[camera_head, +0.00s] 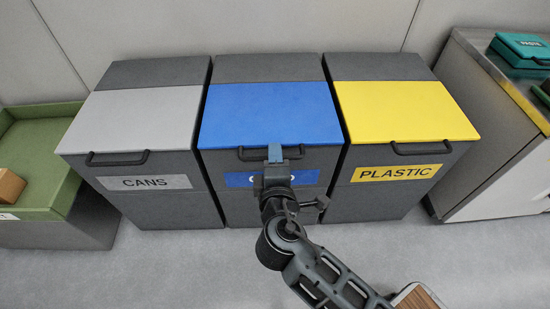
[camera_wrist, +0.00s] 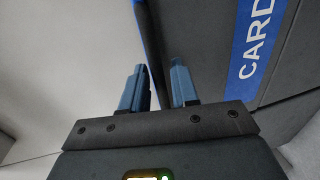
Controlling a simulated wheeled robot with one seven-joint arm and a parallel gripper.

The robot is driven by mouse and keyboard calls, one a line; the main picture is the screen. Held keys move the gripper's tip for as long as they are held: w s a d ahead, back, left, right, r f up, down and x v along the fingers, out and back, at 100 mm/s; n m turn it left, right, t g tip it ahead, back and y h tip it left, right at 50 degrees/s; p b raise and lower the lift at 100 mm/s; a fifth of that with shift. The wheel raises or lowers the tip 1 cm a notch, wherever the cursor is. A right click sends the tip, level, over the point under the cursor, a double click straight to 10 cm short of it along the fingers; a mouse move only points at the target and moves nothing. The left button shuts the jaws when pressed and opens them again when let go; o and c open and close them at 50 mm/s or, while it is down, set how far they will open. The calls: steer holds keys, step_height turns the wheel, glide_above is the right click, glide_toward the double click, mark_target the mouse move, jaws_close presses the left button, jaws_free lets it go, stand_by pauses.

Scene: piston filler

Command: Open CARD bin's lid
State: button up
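The CARD bin (camera_head: 232,201) is the middle dark grey bin. Its blue lid (camera_head: 268,106) lies flat and closed. A dark bar handle (camera_head: 243,155) runs along the lid's front edge, partly hidden by my gripper. The blue label is partly covered in the head view; in the wrist view the label (camera_wrist: 256,40) reads CARD. My gripper (camera_head: 275,153) is at the middle of the handle. In the wrist view my gripper (camera_wrist: 158,80) has its two blue fingers apart, with the lid's edge and a dark strip seen between them. Contact with the handle cannot be told.
The CANS bin (camera_head: 155,205) with a grey lid stands close on the left, and the PLASTIC bin (camera_head: 370,205) with a yellow lid close on the right. A green tray (camera_head: 40,150) is far left, a metal cabinet (camera_head: 495,165) far right.

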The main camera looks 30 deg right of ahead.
steer(key=shift+w+d, duration=0.1)
steer(key=shift+w, duration=0.05)
steer(key=shift+c, duration=0.3)
jaws_close()
